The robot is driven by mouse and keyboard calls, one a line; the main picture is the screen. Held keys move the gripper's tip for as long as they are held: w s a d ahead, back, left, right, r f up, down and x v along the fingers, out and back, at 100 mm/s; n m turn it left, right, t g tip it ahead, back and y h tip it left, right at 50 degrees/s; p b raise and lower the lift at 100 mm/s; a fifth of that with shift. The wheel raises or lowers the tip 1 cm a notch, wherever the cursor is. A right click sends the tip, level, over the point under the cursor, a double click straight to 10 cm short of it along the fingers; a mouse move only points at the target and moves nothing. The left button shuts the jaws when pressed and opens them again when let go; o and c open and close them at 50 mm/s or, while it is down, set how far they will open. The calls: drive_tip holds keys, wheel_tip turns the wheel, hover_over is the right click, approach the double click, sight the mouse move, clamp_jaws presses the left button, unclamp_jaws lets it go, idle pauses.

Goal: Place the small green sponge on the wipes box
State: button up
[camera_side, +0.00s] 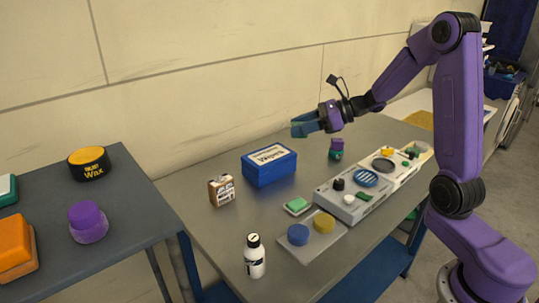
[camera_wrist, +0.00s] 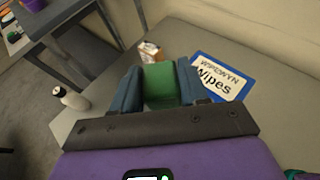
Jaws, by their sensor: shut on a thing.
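My gripper (camera_side: 303,128) is shut on a small green sponge (camera_wrist: 160,86), which sits between its two blue fingers in the wrist view (camera_wrist: 158,88). In the side view the fingers mostly hide the sponge. The gripper is in the air, well above the table, and appears up and to the right of the wipes box. The blue wipes box (camera_side: 269,168) stands on the grey table with a white label on top, and its top is bare. In the wrist view the box (camera_wrist: 208,66) lies just right of the right finger, partly hidden by it.
A small brown-and-white box (camera_side: 221,190) stands left of the wipes box. A white bottle (camera_side: 255,257), a green-topped pale block (camera_side: 297,206), a tray with round pads (camera_side: 328,240) and a grey organizer (camera_side: 345,205) occupy the front and right. A second table (camera_side: 130,190) is at left.

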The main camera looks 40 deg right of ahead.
drive_tip(key=shift+w+d, duration=0.2)
drive_tip(key=shift+w, duration=0.25)
drive_tip(key=w+f, duration=0.4)
drive_tip(key=w, duration=0.5)
hover_over(271, 154)
drive_tip(key=f, duration=0.5)
drive_tip(key=shift+s+a, duration=0.2)
drive_tip(key=shift+s, duration=0.15)
drive_tip(key=shift+w+f, duration=0.15)
drive_tip(key=shift+f, duration=0.15)
drive_tip(key=shift+w+f, duration=0.1)
drive_tip(key=shift+f, duration=1.5)
drive_tip(key=shift+f, duration=0.1)
drive_tip(key=o, duration=1)
